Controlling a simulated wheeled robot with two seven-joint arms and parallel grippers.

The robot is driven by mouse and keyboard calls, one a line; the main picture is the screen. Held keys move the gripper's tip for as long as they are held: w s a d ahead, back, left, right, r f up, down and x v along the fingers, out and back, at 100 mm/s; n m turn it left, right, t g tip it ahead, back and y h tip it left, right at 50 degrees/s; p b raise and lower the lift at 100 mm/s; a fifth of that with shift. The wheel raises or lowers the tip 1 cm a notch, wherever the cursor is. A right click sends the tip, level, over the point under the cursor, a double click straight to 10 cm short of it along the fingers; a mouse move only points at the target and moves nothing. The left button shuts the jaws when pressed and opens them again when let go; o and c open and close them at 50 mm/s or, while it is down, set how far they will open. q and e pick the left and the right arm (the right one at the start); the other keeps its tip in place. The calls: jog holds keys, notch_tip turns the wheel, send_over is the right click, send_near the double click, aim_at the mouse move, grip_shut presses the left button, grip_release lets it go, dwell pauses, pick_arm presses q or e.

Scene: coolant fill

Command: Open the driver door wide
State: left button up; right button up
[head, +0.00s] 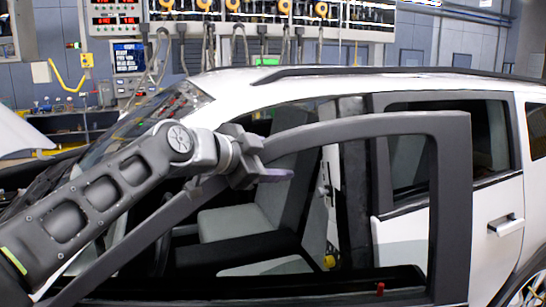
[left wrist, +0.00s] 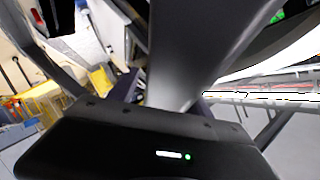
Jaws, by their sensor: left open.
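The driver door of the white car stands ajar, its dark grey window frame (head: 452,190) crossing the front of the head view, with the door opening and seat visible behind it. My left gripper (head: 268,163) is at the upper front part of this frame, with its jaws open. In the left wrist view the grey frame bar (left wrist: 192,75) runs close in front of the gripper, between or beside the fingers. Whether the fingers touch it cannot be told. The door's lower panel is mostly out of view. My right gripper is not in view.
The white rear door (head: 495,245) with its handle (head: 505,224) is shut at the right. A light grey seat (head: 235,222) shows inside the cabin. A wall with gauges and hanging cables stands behind the car. A yellow object (left wrist: 101,77) shows in the left wrist view.

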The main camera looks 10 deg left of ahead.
pick_arm(q)
grip_shut()
dwell(0.6)
dwell(0.8)
